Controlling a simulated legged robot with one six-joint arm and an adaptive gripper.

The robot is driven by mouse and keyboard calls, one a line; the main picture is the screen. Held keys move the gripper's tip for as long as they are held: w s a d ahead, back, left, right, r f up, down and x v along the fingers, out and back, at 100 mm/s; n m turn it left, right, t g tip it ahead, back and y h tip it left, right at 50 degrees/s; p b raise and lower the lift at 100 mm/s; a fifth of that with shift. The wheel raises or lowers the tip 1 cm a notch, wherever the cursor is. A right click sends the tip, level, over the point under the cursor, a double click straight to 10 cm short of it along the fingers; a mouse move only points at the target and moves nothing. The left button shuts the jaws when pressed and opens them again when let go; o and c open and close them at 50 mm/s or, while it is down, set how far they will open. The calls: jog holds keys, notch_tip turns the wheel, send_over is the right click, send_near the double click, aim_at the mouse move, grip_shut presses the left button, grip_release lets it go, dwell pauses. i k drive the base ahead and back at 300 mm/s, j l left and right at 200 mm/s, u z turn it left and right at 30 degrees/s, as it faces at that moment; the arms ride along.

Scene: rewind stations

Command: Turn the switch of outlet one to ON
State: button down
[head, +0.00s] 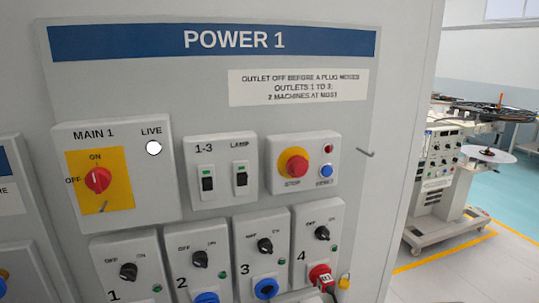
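A small dark green lamp (157,288) is to the right below the switch. The lower part of the box, with any socket, is cut off by the frame's bottom edge. My gripper is not in view.
Outlets 2 (186,261), 3 (248,243) and 4 (309,218) stand to the right; a red plug (320,275) is in outlet 4. Above are the MAIN 1 switch (97,180), switches 1-3 and LAMP, and a red STOP button (293,163). A wheeled machine (437,190) stands at right.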

aim_at(129, 272)
jog(key=u, duration=1.45)
